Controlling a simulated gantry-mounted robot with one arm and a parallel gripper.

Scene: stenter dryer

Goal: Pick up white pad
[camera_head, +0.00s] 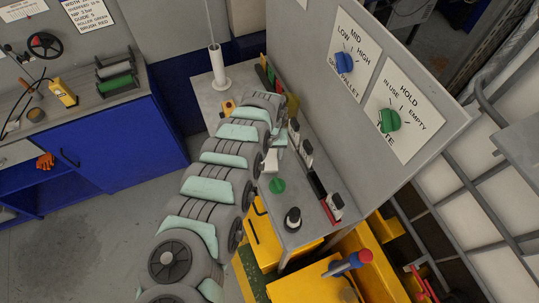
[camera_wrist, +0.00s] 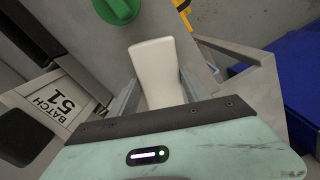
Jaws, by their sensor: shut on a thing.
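The white pad (camera_wrist: 155,66) stands out between my two fingers in the wrist view, one finger on each side of it. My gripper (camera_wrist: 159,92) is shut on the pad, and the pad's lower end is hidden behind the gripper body. In the head view my gripper (camera_head: 272,153) is over the narrow grey bench (camera_head: 293,237), where the pad (camera_head: 270,163) shows as a small pale piece at its tip. From these frames I cannot tell whether the pad still touches the bench.
A green round piece (camera_head: 277,185) lies on the bench close to the pad, with a black knob (camera_head: 293,219) nearer the front. A panel with blue and green dials (camera_head: 390,120) rises along the bench's right side. A white spindle (camera_head: 219,70) stands at the far end.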

